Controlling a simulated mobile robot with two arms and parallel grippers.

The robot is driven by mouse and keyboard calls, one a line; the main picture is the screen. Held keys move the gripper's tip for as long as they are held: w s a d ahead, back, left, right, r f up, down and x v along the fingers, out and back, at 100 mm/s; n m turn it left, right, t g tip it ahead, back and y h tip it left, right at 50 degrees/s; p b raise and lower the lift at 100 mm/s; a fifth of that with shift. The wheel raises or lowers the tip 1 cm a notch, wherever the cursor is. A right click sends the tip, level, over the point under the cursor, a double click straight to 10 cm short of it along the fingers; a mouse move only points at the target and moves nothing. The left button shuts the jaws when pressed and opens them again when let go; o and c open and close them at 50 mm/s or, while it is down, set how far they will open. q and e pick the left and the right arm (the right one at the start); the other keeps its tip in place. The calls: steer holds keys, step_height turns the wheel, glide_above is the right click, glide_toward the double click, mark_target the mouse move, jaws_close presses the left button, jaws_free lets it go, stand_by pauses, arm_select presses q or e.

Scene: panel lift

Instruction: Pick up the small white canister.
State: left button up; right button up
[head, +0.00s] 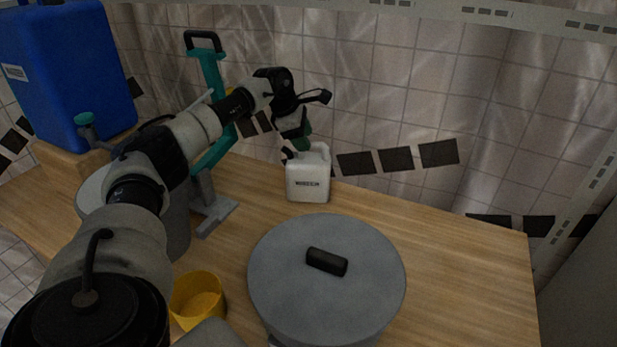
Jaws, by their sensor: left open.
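The small white canister (308,178) stands upright on the wooden worktop near the tiled back wall, with a dark label on its front. A green part, which looks like its cap, shows at its top just under my gripper. My left gripper (297,146) is open at the canister's top, pointing down. One dark fingertip shows at the left of the canister's neck; the other is hard to make out. I cannot tell whether the fingers touch it. My right gripper is not in view.
A large grey lidded pot (370,285) stands in front of the canister. A yellow cup (198,296) is at front left. A teal-and-grey stand (211,75) and a blue container (75,70) are at left. The worktop's right part (465,265) is clear.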

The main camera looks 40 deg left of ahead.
arm_select(q)
steer(key=x, duration=0.3)
steer(key=shift+w+f, duration=0.2)
steer(key=shift+f, duration=0.1)
jaws_close()
steer(key=shift+r, duration=0.15)
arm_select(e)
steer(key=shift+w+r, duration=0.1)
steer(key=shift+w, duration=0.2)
arm_select(q)
steer(key=shift+r, duration=0.1)
step_height(320, 180, up, 2)
step_height(320, 180, up, 2)
steer(key=shift+d, duration=0.15)
steer(key=s+d+r, duration=0.2)
steer(key=d+r, duration=0.4)
steer(key=d, duration=0.5)
steer(key=shift+d+r, duration=0.15)
steer(key=shift+r, duration=0.25)
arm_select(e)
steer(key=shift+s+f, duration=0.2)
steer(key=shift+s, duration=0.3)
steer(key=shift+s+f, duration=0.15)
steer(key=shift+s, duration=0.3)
